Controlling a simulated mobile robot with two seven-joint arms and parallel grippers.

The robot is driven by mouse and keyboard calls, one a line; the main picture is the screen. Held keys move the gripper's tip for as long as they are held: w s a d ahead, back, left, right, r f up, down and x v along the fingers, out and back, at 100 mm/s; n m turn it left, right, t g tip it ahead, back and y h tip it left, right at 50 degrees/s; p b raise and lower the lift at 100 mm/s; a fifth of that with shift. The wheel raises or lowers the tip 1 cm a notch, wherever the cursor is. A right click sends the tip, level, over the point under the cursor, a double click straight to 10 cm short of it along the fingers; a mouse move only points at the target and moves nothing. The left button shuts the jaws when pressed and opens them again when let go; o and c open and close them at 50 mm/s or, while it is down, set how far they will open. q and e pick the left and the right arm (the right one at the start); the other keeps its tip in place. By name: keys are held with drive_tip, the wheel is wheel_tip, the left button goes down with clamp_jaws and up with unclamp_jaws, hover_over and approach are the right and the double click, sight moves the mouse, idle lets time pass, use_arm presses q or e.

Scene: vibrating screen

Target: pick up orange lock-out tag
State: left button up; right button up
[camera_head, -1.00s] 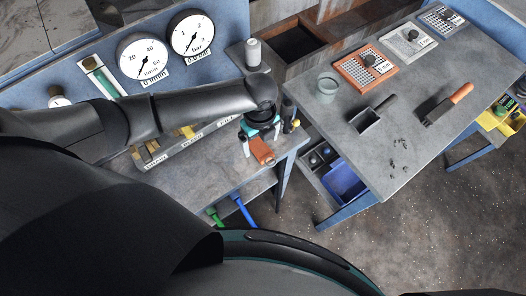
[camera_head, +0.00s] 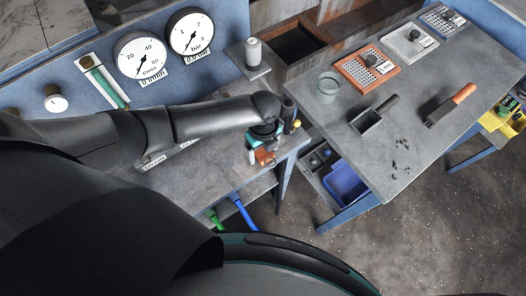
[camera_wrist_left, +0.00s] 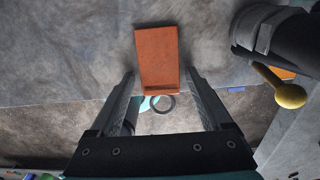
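The orange lock-out tag (camera_wrist_left: 158,55) lies on the grey bench top near its front edge. In the head view only a small part of the tag (camera_head: 265,157) shows, below my left gripper (camera_head: 261,143). In the wrist view my left gripper (camera_wrist_left: 162,82) is open. Its two fingers stand on either side of the tag's near end, with visible gaps, and nothing is held. A dark ring and a bit of teal show just below the tag's near end. My right gripper is not in view.
A black cylindrical fitting (camera_wrist_left: 270,35) with a yellow-knobbed lever (camera_wrist_left: 290,95) stands close to the right of my left gripper. Gauges (camera_head: 140,56) are on the blue panel behind. A separate grey table (camera_head: 430,100) with screens and tools is at right.

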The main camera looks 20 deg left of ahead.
use_arm(q)
drive_tip(key=c, duration=1.1)
drive_tip(key=shift+r, duration=0.1)
drive_tip(key=shift+c, duration=0.2)
